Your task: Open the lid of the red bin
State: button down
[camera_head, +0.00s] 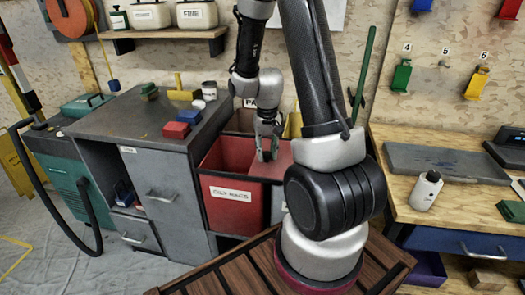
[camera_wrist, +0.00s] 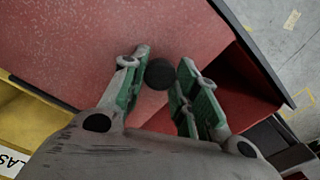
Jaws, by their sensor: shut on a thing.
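The red bin (camera_head: 232,205) stands between the grey cabinet and the wooden bench, with a white label on its front. Its lid (camera_head: 280,165) is a flat red panel lying to the right of an opening that shows the bin's red inside. In the wrist view the lid (camera_wrist: 75,45) fills the upper left, and the dark opening lies to its right. My gripper (camera_head: 267,150) points down at the lid. In the wrist view its green-padded fingers (camera_wrist: 165,62) are shut on the lid's round black knob (camera_wrist: 159,74). I cannot tell how far the lid is tilted.
The grey cabinet (camera_head: 165,160) stands close on the bin's left, with red and yellow blocks on top. A yellow bin (camera_wrist: 30,120) is beside the lid. The wooden bench (camera_head: 460,205) is on the right. A slatted wooden surface (camera_head: 230,275) is in front.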

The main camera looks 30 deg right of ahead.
jog(key=c, duration=1.1)
grip_release()
jog(key=shift+o, duration=0.2)
notch_tip(320, 180, up, 12)
jog(key=s+a+r+n+t, duration=0.2)
jog(key=s+a+r, duration=0.1)
jog(key=s+r, duration=0.4)
jog(key=s+a+r+n+t, duration=0.2)
jog(key=s+r, duration=0.5)
jog(key=s, duration=0.4)
jog(key=shift+a+r+n, duration=0.3)
jog(key=shift+a, duration=0.5)
